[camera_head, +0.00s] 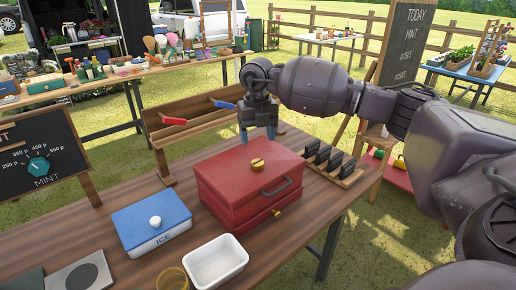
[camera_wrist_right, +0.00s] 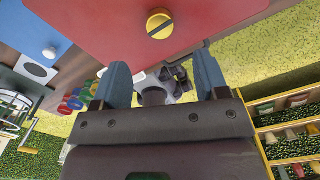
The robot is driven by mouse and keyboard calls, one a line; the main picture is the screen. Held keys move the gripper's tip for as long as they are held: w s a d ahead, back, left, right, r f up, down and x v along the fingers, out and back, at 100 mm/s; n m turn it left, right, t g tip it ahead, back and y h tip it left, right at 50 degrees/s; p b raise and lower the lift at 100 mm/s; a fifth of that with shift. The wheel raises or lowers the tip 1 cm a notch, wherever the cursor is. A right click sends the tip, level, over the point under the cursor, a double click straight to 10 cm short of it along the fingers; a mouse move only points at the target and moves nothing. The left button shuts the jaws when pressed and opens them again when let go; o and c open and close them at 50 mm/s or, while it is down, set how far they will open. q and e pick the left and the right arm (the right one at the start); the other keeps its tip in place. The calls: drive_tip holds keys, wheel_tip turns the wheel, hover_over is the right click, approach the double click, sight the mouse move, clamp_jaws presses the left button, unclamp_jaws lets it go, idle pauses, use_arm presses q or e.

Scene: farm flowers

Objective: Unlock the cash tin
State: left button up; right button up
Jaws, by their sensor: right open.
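The cash tin (camera_head: 237,197) is a red box with a dark handle (camera_head: 282,187) on its front, standing on the brown table with its lid down. A round brass lock knob (camera_head: 257,165) sits on its lid. In the right wrist view the tin's red top (camera_wrist_right: 95,20) and the knob (camera_wrist_right: 160,23), crossed by a dark slanted slot, show beyond the fingers. A smaller brass knob (camera_head: 277,212) is low on the front. My right gripper (camera_head: 258,133) is above the tin's back edge, apart from the lid knob. Its blue fingers (camera_wrist_right: 162,85) are spread and empty. My left gripper is out of view.
A blue ICE box (camera_head: 152,222) stands left of the tin, a white tray (camera_head: 215,262) in front. A rack of black cards (camera_head: 330,165) is close on the right. A wooden rack (camera_head: 195,122) with red and blue tools is behind.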

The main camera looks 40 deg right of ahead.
wheel_tip(320, 180, up, 2)
drive_tip(key=shift+r, duration=0.15)
idle(0.6)
